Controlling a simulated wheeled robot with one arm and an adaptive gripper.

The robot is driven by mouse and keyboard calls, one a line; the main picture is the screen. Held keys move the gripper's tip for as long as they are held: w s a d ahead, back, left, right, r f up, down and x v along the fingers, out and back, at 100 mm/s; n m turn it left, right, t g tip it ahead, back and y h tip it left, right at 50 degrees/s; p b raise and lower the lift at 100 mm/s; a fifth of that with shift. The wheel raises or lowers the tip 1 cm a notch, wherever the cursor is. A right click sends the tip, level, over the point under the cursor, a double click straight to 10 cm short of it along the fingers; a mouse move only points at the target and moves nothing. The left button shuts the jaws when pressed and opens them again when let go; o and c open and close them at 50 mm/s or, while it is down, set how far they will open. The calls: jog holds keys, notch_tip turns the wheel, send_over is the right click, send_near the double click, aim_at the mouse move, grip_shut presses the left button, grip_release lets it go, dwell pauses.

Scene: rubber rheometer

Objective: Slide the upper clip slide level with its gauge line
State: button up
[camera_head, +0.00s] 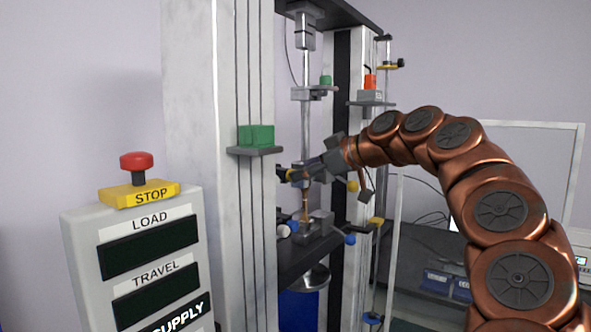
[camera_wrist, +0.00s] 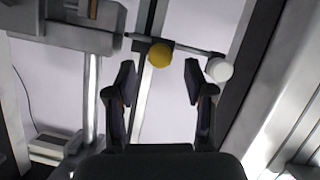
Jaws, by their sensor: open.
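In the wrist view my gripper (camera_wrist: 160,80) is open, its dark fingertips apart with nothing between them. A yellow ball knob (camera_wrist: 160,54) shows just beyond the gap between the fingertips, and a white ball (camera_wrist: 219,69) lies right of the right finger. A thin horizontal rod (camera_wrist: 190,48) runs by the knobs to a grey block (camera_wrist: 75,37) at upper left. This may be the upper clip slide; I cannot tell for sure. In the head view my gripper (camera_head: 287,173) reaches in between the machine's columns. I cannot make out a gauge line.
The left column (camera_head: 192,120) bears a ledge with a green block (camera_head: 257,136). Below my gripper are a lower grip (camera_head: 318,224) and a blue knob (camera_head: 350,239). A control box (camera_head: 140,225) with a red stop button (camera_head: 136,160) stands at left.

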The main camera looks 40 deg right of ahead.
aim_at(283, 173)
jog(key=shift+p+x, duration=0.4)
jog(key=shift+x, duration=1.3)
jog(key=shift+c, duration=0.4)
grip_shut()
